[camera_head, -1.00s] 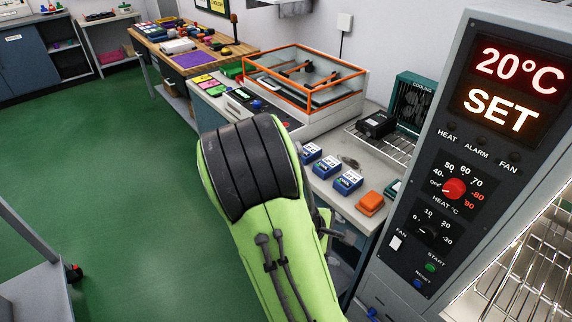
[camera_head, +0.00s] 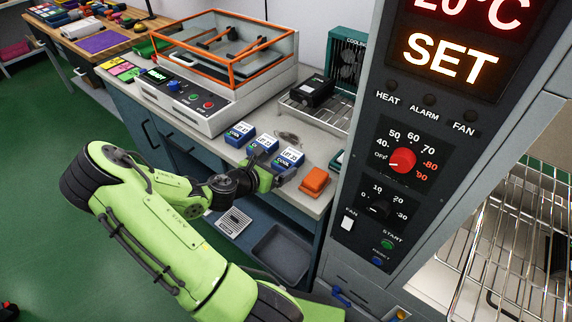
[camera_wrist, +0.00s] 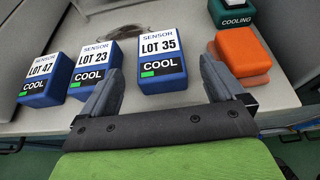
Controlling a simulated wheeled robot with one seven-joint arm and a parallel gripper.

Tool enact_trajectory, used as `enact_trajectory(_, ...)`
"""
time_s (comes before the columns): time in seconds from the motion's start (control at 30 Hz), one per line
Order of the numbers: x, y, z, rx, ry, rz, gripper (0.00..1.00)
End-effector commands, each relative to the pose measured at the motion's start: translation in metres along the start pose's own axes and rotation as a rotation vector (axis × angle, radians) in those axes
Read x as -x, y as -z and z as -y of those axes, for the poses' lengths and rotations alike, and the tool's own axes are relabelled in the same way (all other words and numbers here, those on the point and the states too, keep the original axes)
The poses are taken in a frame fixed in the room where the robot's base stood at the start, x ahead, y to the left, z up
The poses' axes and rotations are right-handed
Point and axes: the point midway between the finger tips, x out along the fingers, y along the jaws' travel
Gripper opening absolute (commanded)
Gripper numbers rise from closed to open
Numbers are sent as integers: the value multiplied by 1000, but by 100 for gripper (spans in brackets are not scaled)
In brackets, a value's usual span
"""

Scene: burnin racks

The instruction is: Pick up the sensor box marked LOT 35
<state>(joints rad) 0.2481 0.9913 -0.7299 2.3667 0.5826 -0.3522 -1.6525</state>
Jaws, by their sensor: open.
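The sensor box marked LOT 35 (camera_wrist: 161,62) is blue with a white label and a black "COOL" strip with a green patch. It stands on the counter just ahead of my gripper (camera_wrist: 165,90), between the lines of its two fingers but beyond the tips. It also shows in the head view (camera_head: 289,158), to the right of its neighbours. My gripper is open and empty; in the head view it (camera_head: 283,172) is at the counter's front edge. The LOT 23 box (camera_wrist: 96,70) stands close to the left finger. The LOT 47 box (camera_wrist: 47,80) is farther left.
An orange block (camera_wrist: 243,58) stands right of the right finger, with a dark green "COOLING" block (camera_wrist: 232,14) behind it. A wire rack with a black device (camera_head: 312,91) is behind the boxes. The oven panel (camera_head: 405,150) rises at the right.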

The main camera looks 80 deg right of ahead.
Motion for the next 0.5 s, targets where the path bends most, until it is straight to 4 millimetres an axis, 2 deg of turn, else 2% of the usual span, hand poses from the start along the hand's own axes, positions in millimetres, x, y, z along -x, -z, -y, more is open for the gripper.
enact_trajectory(0.17,-23,0,0,-4,2,2,96)
enact_trajectory(0.33,-55,0,0,-4,2,0,96)
enact_trajectory(0.5,-64,-2,-1,-2,-1,-1,96)
